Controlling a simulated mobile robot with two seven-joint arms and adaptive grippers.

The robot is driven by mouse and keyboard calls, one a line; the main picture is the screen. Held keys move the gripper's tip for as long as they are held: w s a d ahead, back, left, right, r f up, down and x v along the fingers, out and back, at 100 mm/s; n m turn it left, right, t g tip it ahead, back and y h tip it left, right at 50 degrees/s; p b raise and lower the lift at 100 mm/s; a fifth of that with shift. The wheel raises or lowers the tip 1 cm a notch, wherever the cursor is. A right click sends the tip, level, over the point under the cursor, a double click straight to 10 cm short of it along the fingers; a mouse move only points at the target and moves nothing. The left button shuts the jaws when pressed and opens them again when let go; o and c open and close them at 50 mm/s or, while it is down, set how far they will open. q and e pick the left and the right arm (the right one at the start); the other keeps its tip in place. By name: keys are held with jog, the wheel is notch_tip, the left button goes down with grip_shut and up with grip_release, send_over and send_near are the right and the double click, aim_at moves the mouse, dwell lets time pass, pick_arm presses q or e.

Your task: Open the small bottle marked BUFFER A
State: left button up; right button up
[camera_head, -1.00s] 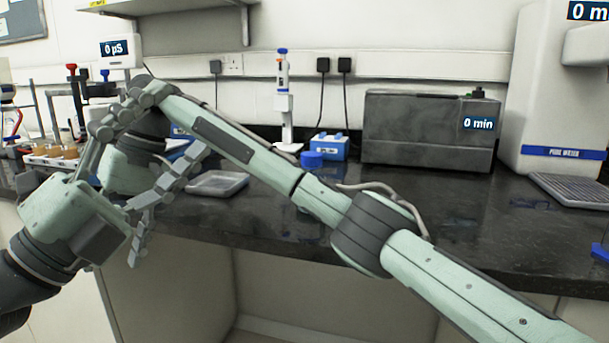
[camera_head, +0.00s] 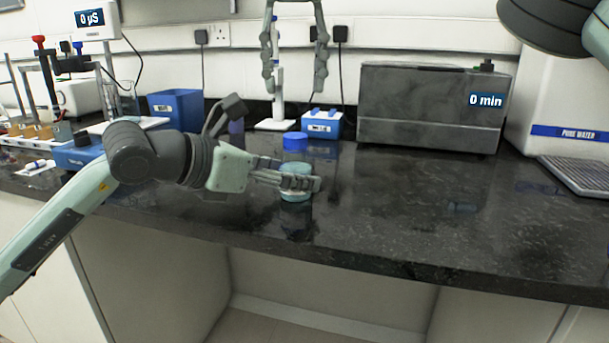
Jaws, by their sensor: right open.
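The small bottle (camera_head: 295,196) stands on the dark bench near its front edge, upright, with a blue cap (camera_head: 295,140) on top and pale blue-green showing low in its body. I cannot read any marking on it. My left gripper (camera_head: 298,181) comes in from the left, low at the bottle. Its fingers lie across the front of the body and look shut on it, below the cap; the far finger is partly hidden. My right gripper (camera_head: 294,82) hangs above and beyond the cap in the picture, open and empty, fingers pointing down.
Behind my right gripper stands a pipette on a white stand (camera_head: 275,125), with a small blue box (camera_head: 321,124) beside it. A grey machine (camera_head: 430,108) stands at the back right. A blue bin (camera_head: 176,108) is back left. The bench right of the bottle is clear.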

pick_arm(q)
jog(key=shift+x, duration=2.75)
jog(key=shift+c, duration=0.4)
grip_shut()
